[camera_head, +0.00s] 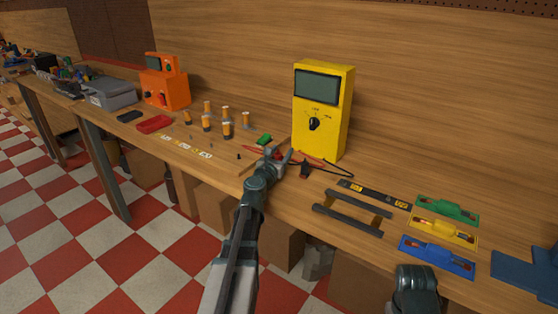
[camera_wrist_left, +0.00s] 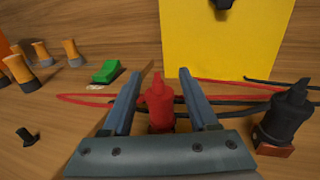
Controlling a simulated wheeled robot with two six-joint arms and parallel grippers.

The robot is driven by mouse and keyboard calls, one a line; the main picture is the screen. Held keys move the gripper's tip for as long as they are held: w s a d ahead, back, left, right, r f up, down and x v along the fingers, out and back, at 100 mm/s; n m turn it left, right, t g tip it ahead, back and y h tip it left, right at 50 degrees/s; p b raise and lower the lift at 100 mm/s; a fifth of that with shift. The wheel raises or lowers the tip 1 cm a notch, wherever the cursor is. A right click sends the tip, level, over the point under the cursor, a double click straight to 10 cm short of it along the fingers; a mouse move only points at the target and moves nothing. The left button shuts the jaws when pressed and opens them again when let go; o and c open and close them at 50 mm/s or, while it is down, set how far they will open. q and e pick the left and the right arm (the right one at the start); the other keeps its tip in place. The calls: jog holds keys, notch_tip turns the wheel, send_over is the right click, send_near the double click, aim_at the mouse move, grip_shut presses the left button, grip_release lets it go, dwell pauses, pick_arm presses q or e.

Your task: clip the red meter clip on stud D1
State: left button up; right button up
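The red meter clip (camera_wrist_left: 158,105) stands upright between the two fingers of my left gripper (camera_wrist_left: 160,105) in the left wrist view. The fingers are apart, with visible gaps beside the clip. In the head view my left gripper (camera_head: 278,158) is low at the bench's front, before the yellow meter (camera_head: 322,110), and largely hides the clip. A black clip (camera_wrist_left: 285,115) stands on a small reddish block to the right. Small dark stud-like pieces (camera_head: 239,156) stand near printed labels (camera_head: 186,147); I cannot read which is D1. No right fingers show.
Several orange-and-black cylinders (camera_head: 227,130) and a green block (camera_head: 264,139) stand left of the meter. Red and black leads (camera_wrist_left: 235,98) lie behind the clips. A dark handle-like rack (camera_head: 348,218) and coloured trays (camera_head: 437,257) lie to the right.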

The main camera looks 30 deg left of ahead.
pick_arm(q)
grip_shut()
jog(key=shift+r, duration=0.15)
